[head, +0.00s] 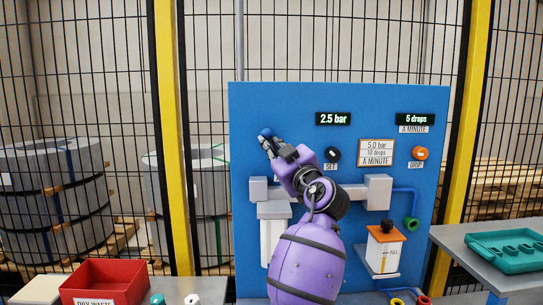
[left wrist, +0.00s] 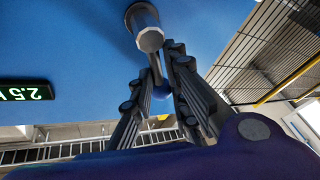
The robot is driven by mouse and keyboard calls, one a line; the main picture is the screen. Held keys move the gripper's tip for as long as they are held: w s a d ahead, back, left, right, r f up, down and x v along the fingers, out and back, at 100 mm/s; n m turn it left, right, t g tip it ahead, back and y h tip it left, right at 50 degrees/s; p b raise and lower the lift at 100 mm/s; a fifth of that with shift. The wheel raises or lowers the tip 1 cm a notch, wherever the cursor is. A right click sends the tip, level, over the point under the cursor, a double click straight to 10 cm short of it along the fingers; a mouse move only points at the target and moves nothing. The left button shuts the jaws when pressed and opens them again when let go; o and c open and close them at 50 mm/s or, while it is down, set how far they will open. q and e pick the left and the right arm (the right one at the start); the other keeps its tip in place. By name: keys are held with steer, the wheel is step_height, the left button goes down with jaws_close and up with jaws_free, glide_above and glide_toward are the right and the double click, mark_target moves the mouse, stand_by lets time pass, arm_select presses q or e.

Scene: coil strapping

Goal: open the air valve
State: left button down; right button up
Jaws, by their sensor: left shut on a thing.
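The blue panel (head: 290,105) stands upright in front of me. The air valve shows in the left wrist view as a grey round body (left wrist: 148,32) on the panel, with a thin lever (left wrist: 156,72) running from it between my fingers. A blue handle end (head: 266,132) shows at my fingertips in the head view. My left gripper (head: 270,143) is at the panel's upper left, shut on the valve lever. The fingers hide part of the lever. The display (head: 333,119) reads 2.5 bar. My right gripper is not in view.
An orange-topped container (head: 385,250) stands lower right. A red bin (head: 103,283) and a green tray (head: 508,250) flank the panel.

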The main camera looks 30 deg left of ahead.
arm_select(q)
steer(key=m+t, duration=0.1)
steer(key=m, duration=0.1)
steer(key=d+m+t, duration=0.1)
steer(key=m, duration=0.2)
steer(key=w+d+m+t+h, duration=0.1)
steer(key=m+t, duration=0.1)
steer(key=m, duration=0.1)
steer(key=shift+r, duration=0.35)
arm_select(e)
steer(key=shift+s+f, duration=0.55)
arm_select(q)
steer(key=shift+m, duration=0.3)
steer(key=c, duration=2)
jaws_free()
steer(key=shift+w+d, duration=0.1)
steer(key=o, duration=0.3)
steer(key=shift+w+f, duration=0.1)
steer(key=shift+f, duration=0.05)
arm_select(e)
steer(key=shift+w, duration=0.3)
